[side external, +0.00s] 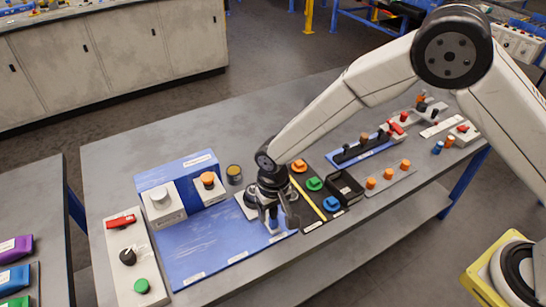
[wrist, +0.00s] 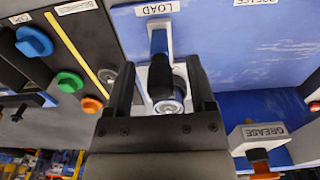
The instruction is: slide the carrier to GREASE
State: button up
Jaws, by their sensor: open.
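The carrier (wrist: 161,78) appears in the wrist view as a dark upright post with a pale ringed end, at the LOAD label (wrist: 157,8) on the blue board (wrist: 215,45). My gripper (wrist: 162,66) is open, with one finger on each side of the post; I cannot tell whether either finger touches it. In the side view my gripper (side external: 275,218) is low over the right end of the blue board (side external: 205,252) and hides most of the carrier. The GREASE label (wrist: 257,2) is cut off at the wrist view's top edge. Another GREASE label (wrist: 262,133) is on the station housing.
A blue housing (side external: 180,172) with a grey-knobbed unit (side external: 161,200) and an orange-knobbed unit (side external: 208,183) stands behind the board. A dark button panel (side external: 318,200) is close on the right, a switch panel (side external: 127,258) on the left. The board's left and middle are clear.

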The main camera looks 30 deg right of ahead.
grip_shut()
jog(key=shift+a, duration=0.1)
jog(key=shift+a+r, duration=0.1)
jog(key=shift+a, duration=5.35)
jog(key=shift+o, duration=0.6)
grip_release()
jog(key=shift+r, duration=0.3)
